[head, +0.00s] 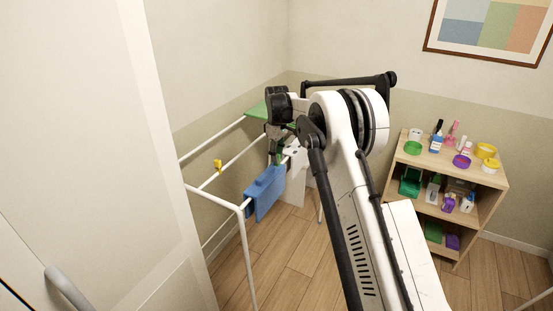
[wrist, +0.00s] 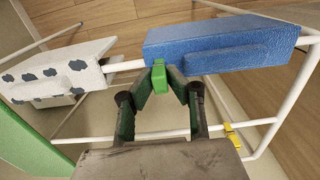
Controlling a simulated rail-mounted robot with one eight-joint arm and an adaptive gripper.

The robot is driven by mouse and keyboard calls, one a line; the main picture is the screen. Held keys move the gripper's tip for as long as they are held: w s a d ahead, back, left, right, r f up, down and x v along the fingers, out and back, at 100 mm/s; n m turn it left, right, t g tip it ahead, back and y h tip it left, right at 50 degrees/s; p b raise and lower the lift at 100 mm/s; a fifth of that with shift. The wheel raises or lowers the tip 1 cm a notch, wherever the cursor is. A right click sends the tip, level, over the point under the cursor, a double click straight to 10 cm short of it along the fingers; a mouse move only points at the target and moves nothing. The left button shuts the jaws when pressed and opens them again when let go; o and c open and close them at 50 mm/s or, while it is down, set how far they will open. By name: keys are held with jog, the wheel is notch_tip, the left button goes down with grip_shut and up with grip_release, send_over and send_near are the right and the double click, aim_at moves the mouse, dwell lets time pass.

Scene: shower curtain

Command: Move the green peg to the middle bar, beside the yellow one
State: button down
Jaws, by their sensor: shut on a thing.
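My gripper (wrist: 160,84) is shut on the green peg (wrist: 159,72) in the wrist view, with a dark green finger on each side of it. The peg's upper end is at the outer bar (wrist: 126,65), at the left edge of the blue towel; I cannot tell whether it still grips the bar. In the head view my gripper (head: 276,155) is at the same bar, and the peg is hard to make out there. The yellow peg (head: 218,166) sits on the middle bar (head: 240,155) of the rack. It also shows on that bar in the wrist view (wrist: 231,137).
The blue towel (head: 264,193) and a white spotted cloth (head: 296,160) hang on the outer bar. A green cloth (head: 257,111) hangs at the back. The middle bar is bare to the yellow peg's side. A wooden shelf (head: 480,172) stands right; a white door (head: 90,130) is left.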

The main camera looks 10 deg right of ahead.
jog(key=shift+r, duration=0.15)
jog(key=shift+r+p, duration=0.95)
jog(key=shift+r, duration=2.15)
